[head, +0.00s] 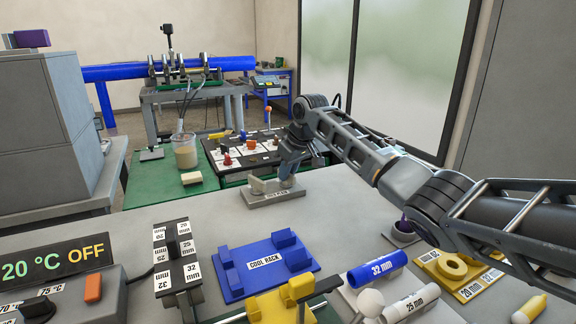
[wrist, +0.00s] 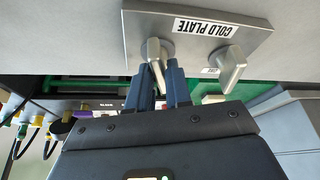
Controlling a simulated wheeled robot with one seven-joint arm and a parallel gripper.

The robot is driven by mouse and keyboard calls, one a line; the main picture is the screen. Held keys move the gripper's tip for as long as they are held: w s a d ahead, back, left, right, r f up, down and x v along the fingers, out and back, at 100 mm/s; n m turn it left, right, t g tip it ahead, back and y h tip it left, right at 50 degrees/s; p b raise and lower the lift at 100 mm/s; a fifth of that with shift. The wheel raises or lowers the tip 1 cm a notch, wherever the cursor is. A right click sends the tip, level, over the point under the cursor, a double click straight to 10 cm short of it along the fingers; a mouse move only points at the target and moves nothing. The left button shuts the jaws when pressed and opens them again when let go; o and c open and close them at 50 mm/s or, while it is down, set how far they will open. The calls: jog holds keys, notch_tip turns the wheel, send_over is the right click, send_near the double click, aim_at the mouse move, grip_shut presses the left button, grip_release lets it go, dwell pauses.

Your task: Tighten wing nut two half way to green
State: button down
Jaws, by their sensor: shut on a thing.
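The cold plate (head: 262,201) is a grey metal slab with a white label and two upright grey metal pieces, shaped like wing nuts. It also shows in the wrist view (wrist: 146,21). My gripper (head: 289,179) points down at its right end. In the wrist view my gripper (wrist: 160,74) has its blue-grey fingers shut on the left grey wing piece (wrist: 155,50). The other wing piece (wrist: 232,62) is free, with a small label beside it that is too small to read. The fingers hide part of the held piece. I see no green mark on either piece.
The blue cool rack (head: 231,277) and a black stand with size labels (head: 179,250) are in front. Blue (head: 377,269) and white pipe pieces lie at the right. A black tray (head: 236,166) and a beaker (head: 185,156) stand behind. Bare grey table surrounds the plate.

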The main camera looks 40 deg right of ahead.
jog(key=c, duration=1.2)
grip_release()
jog(key=shift+o, duration=0.2)
jog(key=v, duration=0.7)
jog(key=shift+s+r, duration=0.2)
jog(key=shift+r, duration=0.15)
